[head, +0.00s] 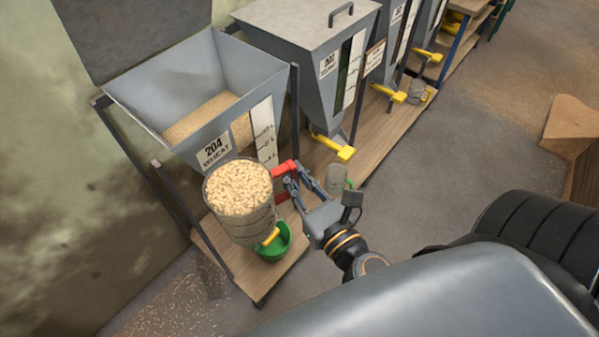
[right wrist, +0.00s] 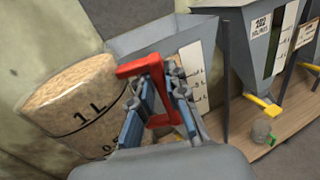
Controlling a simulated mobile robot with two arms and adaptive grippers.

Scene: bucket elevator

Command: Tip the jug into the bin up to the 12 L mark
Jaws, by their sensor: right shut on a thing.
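A clear jug (head: 238,205) full of pale grain is held upright in front of the bin. It has a red handle (head: 285,169), and a "1 L" mark shows on it in the right wrist view (right wrist: 85,110). My right gripper (head: 293,180) is shut on the red handle; it also shows in the right wrist view (right wrist: 158,95). The open bin (head: 250,75), labelled 204 WHEAT, has some grain (head: 203,115) inside. Its white level scale (head: 263,130) is on the front; the figures are too small to read surely. My left gripper is not in view.
A lidded bin (head: 310,50) with a yellow slide handle (head: 334,147) stands to the right. A smaller clear jug (head: 336,179) stands on the platform.

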